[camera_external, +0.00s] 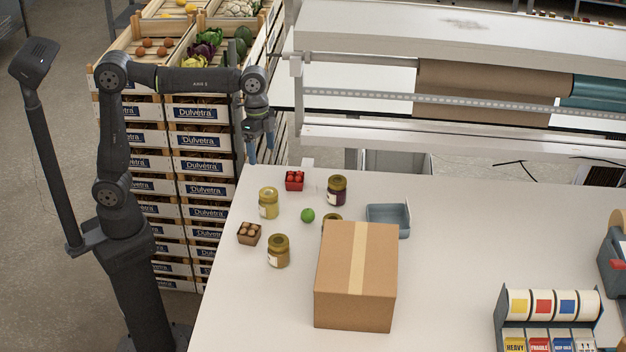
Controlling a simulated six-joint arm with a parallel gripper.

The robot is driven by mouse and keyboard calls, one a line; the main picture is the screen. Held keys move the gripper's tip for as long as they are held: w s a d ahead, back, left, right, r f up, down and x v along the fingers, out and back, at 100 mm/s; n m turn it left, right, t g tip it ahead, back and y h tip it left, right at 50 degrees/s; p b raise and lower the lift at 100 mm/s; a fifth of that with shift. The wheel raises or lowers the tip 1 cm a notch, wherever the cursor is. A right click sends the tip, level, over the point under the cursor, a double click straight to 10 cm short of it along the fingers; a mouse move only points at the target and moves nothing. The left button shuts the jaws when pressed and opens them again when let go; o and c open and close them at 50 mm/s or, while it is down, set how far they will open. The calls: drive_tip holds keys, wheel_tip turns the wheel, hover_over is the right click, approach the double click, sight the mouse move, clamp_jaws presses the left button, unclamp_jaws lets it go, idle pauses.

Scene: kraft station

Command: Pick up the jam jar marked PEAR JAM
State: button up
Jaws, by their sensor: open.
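Several jam jars stand upright on the white table (240,310). A pale yellow jar (268,204) is at the left, an amber-brown jar (278,251) is nearer the front, and a dark purple jar (337,191) is farther back. Another jar (332,217) is mostly hidden behind the cardboard box, with only its top showing. The labels are too small to read, so I cannot tell which is marked PEAR JAM. My gripper (261,153) is open and empty, pointing down near the table's back left corner, above and apart from the jars.
A green ball-like fruit (308,215), a red punnet (294,181), a small brown box (249,233) and a grey tray (404,228) are nearby. A label dispenser (510,338) is front right. Crates (198,190) stand at left.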

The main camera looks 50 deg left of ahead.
drive_tip(key=a+m+h, duration=0.1)
drive_tip(key=a+m, duration=0.1)
drive_tip(key=m, duration=0.1)
drive_tip(key=m+h, duration=0.2)
drive_tip(key=m, duration=0.1)
approach(268, 192)
drive_tip(key=x, duration=0.4)
drive_tip(key=s+x, duration=0.1)
drive_tip(key=x, duration=0.2)
drive_tip(key=shift+d, duration=0.1)
drive_tip(key=shift+w+x, duration=0.2)
drive_tip(key=shift+x, duration=1.1)
drive_tip(key=shift+w+x, duration=0.2)
drive_tip(key=shift+x, duration=1.15)
drive_tip(key=c, duration=1.2)
drive_tip(key=shift+c, duration=0.5)
drive_tip(key=shift+r, duration=0.1)
